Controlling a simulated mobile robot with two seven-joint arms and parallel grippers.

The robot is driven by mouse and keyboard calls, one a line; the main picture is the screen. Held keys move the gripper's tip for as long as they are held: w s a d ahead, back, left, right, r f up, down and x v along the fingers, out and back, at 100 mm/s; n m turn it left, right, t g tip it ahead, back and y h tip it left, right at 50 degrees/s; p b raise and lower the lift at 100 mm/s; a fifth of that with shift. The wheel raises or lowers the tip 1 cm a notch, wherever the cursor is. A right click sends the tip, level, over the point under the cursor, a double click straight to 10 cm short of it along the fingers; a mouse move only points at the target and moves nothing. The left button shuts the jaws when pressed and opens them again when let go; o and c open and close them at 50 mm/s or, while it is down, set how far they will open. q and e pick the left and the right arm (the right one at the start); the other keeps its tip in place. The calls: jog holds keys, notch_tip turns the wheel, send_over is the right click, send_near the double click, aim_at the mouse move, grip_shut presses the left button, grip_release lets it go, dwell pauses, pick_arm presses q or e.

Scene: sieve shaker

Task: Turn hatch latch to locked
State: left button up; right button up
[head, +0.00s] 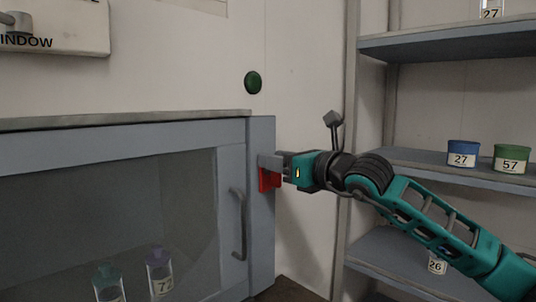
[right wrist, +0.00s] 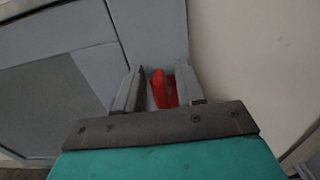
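The red hatch latch (head: 264,181) is on the right part of the grey hatch frame, right of the hatch handle (head: 239,222). My right gripper (head: 268,163) reaches in from the right and its fingers are at the latch, covering part of it in the head view. In the right wrist view the red latch (right wrist: 163,89) stands between the two spread fingers of my right gripper (right wrist: 157,90). A gap shows on the latch's left side; the right finger is close to it, and contact cannot be told. My left gripper is out of view.
Behind the hatch's clear pane stand two labelled jars (head: 159,271). A green round button (head: 253,82) is on the wall above the latch. At the right, a shelf rack (head: 440,44) holds blue (head: 461,148) and green (head: 511,152) containers, near my right arm.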

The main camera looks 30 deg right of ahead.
jog(key=shift+w+a, duration=0.1)
jog(key=shift+w, duration=0.05)
jog(key=shift+c, duration=0.5)
grip_shut()
